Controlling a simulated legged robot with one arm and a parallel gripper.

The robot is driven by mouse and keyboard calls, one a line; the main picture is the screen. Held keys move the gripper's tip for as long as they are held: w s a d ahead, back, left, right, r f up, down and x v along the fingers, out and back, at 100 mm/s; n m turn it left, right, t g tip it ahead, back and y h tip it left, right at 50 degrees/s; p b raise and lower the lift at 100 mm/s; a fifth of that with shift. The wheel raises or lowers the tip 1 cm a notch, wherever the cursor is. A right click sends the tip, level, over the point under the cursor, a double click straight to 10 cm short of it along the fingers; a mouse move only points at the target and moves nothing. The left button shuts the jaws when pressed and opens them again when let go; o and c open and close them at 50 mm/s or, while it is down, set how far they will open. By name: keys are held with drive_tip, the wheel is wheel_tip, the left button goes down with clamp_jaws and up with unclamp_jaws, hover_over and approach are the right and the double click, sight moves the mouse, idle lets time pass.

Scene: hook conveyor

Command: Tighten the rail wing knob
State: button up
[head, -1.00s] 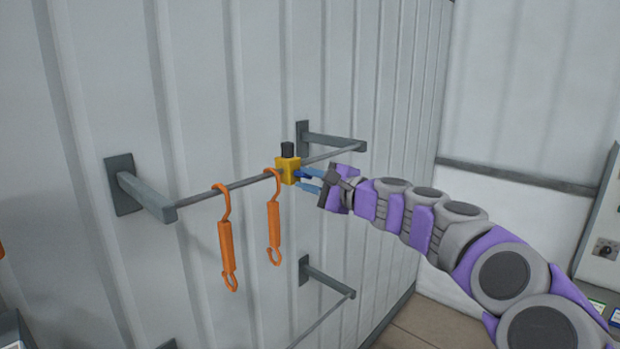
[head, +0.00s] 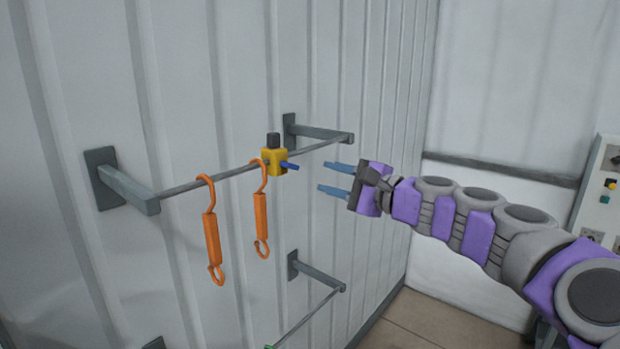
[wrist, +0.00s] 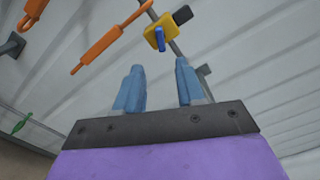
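The wing knob (head: 289,166) is a small blue piece sticking out of the yellow block (head: 275,163) on the upper rail (head: 237,172). The block has a black cap (head: 273,140) on top. In the wrist view the blue knob (wrist: 159,40) shows beyond the fingertips, on the yellow block (wrist: 156,31). My gripper (head: 328,177) is to the right of the knob and apart from it. Its two blue fingers are spread and empty, also in the wrist view (wrist: 160,82).
Two orange hooks hang from the rail left of the block, one (head: 213,240) farther left and one (head: 261,222) close beside it. Grey brackets (head: 125,186) hold the rail off the ribbed wall. A lower rail (head: 308,317) runs below. A control panel (head: 604,190) stands at the right edge.

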drive_tip(key=v, duration=0.7)
drive_tip(key=shift+d+f+b, duration=0.15)
drive_tip(key=shift+d+b, duration=0.05)
drive_tip(key=shift+b, duration=0.25)
drive_tip(key=s+a+f+n+g+h+b, duration=0.2)
drive_tip(key=s+a+f+n+g+b, duration=0.15)
drive_tip(key=s+f, duration=0.5)
drive_tip(key=s+a+f+n+g+h+b, duration=0.25)
drive_tip(key=s+a+f+b, duration=0.2)
drive_tip(key=f, duration=0.65)
drive_tip(key=s+a+f+n+g+h+b, duration=0.1)
drive_tip(key=s+a+f+n+g+b, duration=0.15)
drive_tip(key=s+f, duration=0.55)
drive_tip(key=s+d+f+n+g+h+b, duration=0.1)
drive_tip(key=s+d+f+h+b, duration=0.2)
drive_tip(key=s+d+f, duration=0.2)
drive_tip(key=s+d+f+n+g+h+b, duration=0.1)
drive_tip(key=s+d+f+g+h+b, duration=0.1)
drive_tip(key=s+d+f+b, duration=0.2)
drive_tip(key=s+d+f+n+g+h+b, duration=0.1)
drive_tip(key=s+d+f, duration=0.5)
drive_tip(key=f, duration=1.1)
drive_tip(key=s+n+h+b, duration=0.1)
drive_tip(key=s+h+b, duration=0.1)
drive_tip(key=s, duration=0.1)
drive_tip(key=shift+s+h, duration=0.3)
drive_tip(key=shift+h, duration=0.05)
drive_tip(key=shift+d, duration=0.1)
